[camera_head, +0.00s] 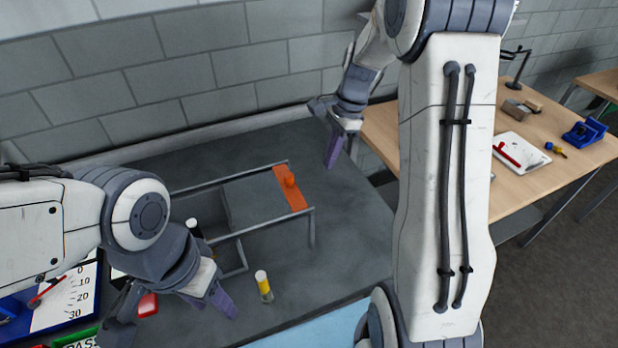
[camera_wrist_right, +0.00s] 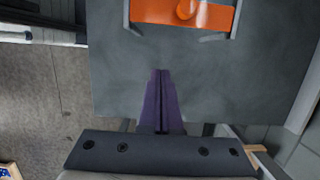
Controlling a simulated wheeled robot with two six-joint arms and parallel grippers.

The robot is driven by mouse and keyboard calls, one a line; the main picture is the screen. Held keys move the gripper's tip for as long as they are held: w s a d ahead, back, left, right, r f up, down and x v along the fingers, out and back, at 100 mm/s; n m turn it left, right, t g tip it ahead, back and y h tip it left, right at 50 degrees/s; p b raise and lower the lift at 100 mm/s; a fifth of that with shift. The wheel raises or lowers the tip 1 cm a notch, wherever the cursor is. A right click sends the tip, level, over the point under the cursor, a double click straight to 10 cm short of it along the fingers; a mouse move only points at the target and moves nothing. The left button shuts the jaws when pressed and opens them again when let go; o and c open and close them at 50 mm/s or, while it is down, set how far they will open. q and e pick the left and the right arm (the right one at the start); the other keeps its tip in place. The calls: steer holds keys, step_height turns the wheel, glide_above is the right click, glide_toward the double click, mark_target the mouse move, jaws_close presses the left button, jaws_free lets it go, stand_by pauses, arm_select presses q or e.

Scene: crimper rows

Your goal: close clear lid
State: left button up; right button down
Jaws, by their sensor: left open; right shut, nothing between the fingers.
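An orange bar (camera_head: 290,188) with a round orange knob spans the right end of two raised grey rails (camera_head: 263,223). No clear panel can be made out between the rails. The bar also shows at the top of the right wrist view (camera_wrist_right: 205,14). My right gripper (camera_head: 333,152) is shut and empty, beyond and to the right of the bar in the head view, apart from it. Its closed purple fingers (camera_wrist_right: 160,80) point toward the bar in the right wrist view. My left gripper (camera_head: 178,310) is open at the lower left, near the table's front.
A white-capped dark vial (camera_head: 192,226) is partly hidden by my left arm. A red object (camera_head: 148,305) lies near the left gripper. A wooden table (camera_head: 540,135) holds tools at right.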

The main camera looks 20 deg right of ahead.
arm_select(q)
step_height(320, 180, up, 4)
steer(key=p, duration=0.3)
steer(key=shift+f, duration=0.25)
arm_select(e)
steer(key=a+f, duration=0.5)
steer(key=f, duration=0.1)
steer(key=shift+s+a+f, duration=0.15)
steer(key=shift+a, duration=0.15)
